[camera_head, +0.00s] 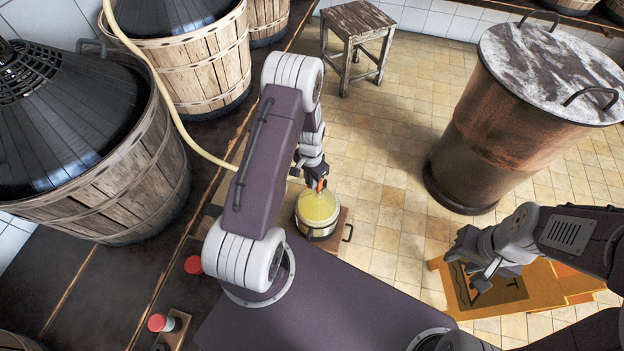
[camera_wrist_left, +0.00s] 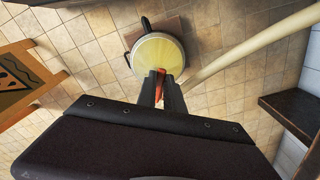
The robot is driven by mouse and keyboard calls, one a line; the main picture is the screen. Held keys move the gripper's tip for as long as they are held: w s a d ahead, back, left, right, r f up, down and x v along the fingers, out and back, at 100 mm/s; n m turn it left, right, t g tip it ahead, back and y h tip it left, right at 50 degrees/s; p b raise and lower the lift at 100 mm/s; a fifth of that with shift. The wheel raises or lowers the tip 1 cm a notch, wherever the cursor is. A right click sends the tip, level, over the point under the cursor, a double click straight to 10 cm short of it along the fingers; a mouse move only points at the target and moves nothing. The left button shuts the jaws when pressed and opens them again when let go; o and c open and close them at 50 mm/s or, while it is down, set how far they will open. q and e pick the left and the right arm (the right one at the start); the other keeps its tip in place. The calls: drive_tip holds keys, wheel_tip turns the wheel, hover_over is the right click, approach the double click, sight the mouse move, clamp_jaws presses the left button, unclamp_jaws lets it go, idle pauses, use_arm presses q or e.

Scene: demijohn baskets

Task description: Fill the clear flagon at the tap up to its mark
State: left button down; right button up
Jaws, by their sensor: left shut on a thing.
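The clear flagon (camera_head: 317,214) stands upright on a small wooden stand, holding yellow liquid. In the left wrist view its round top and yellow contents (camera_wrist_left: 157,55) show just beyond my fingertips. My left gripper (camera_head: 317,184) is above the flagon's far side, shut on a small orange-red tap piece (camera_wrist_left: 160,84). A pale hose (camera_head: 168,95) runs down from the upper left behind my left arm. Its end and any flow are hidden. I cannot make out the flagon's mark. My right gripper (camera_head: 470,268) looks open and empty, above an orange bench at the right.
A copper drum (camera_head: 500,135) stands at right, a wooden stool (camera_head: 357,25) at the back. The tiled floor between is clear.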

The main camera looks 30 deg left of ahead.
use_arm(q)
drive_tip(key=c, duration=1.4)
unclamp_jaws()
drive_tip(key=shift+c, duration=0.2)
drive_tip(key=shift+r, duration=0.1)
wheel_tip(320, 180, up, 9)
drive_tip(key=p, duration=0.3)
